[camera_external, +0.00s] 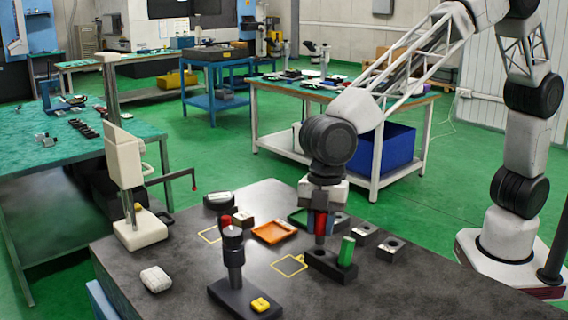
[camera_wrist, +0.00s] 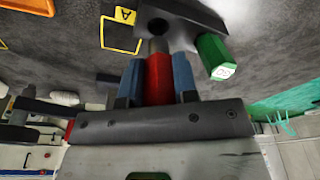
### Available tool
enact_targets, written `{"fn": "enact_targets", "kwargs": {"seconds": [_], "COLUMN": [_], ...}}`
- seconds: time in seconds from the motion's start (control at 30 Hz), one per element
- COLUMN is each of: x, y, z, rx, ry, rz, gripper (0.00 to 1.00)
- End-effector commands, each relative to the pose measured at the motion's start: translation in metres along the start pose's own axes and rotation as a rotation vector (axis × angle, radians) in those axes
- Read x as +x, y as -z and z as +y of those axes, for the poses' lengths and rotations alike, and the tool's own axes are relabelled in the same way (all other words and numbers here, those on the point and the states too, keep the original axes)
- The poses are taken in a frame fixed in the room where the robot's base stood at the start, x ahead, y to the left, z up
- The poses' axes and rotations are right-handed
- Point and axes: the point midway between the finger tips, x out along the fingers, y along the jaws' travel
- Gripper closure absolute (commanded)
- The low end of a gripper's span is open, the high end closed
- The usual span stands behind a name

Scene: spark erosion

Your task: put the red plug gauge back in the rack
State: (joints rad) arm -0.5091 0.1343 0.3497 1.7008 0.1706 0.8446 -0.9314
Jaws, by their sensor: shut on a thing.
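My gripper (camera_external: 320,222) is shut on the red plug gauge (camera_wrist: 158,78), with one blue finger on each side of it. The gauge's grey end (camera_wrist: 158,46) points down towards the black rack (camera_external: 327,262). In the external view the gauge is upright over the rack's left part. In the wrist view an open hole (camera_wrist: 159,26) of the rack shows just past the grey end. I cannot tell whether the end touches the rack. A green plug gauge (camera_external: 346,251) stands in the rack's right part, and it also shows in the wrist view (camera_wrist: 212,55).
An orange tray (camera_external: 274,232) and a yellow marked square (camera_external: 290,265) lie left of the rack. Black blocks with holes (camera_external: 391,246) stand to its right. A dark stand (camera_external: 234,258) is at the front left, and a tall cream gauge (camera_external: 130,180) is farther left.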

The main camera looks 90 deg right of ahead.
Motion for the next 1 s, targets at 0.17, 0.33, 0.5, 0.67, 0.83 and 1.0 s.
{"fn": "enact_targets", "kwargs": {"seconds": [0.17,0.33,0.5,0.67,0.83,1.0], "x": [0.009,0.015,0.018,0.018,0.018,0.018], "y": [-0.002,-0.003,-0.003,-0.003,-0.003,-0.004], "z": [0.0,0.0,0.0,0.0,0.0,0.0], "rx": [0.0,0.0,0.0,0.0,0.0,0.0], "ry": [0.001,0.001,0.001,0.0,0.001,0.001], "rz": [-0.001,-0.001,-0.001,-0.001,-0.001,-0.001], "gripper": [0.98,0.98,0.98,0.98,0.98,0.98]}}
